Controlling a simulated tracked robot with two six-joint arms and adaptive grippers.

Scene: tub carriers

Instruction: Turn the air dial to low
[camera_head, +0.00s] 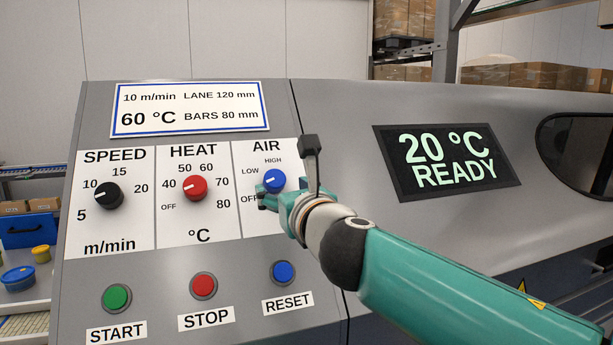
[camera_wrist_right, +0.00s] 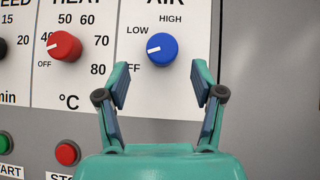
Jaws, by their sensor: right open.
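The blue air dial (camera_head: 274,180) sits on the white AIR panel, with OFF, LOW and HIGH printed around it. Its white mark points left, between OFF and LOW, in the right wrist view (camera_wrist_right: 161,47). My right gripper (camera_head: 266,194) is close to the panel at the dial, partly hidden by its own wrist. In the right wrist view the open fingers (camera_wrist_right: 160,82) stand to either side, with the dial centred just beyond the tips. Whether a finger touches the dial I cannot tell. My left gripper is out of view.
The red heat dial (camera_head: 195,187) and black speed dial (camera_head: 108,196) are to the left. Green start (camera_head: 117,297), red stop (camera_head: 203,286) and blue reset (camera_head: 283,272) buttons lie below. A display (camera_head: 447,161) reading 20 °C READY is at right.

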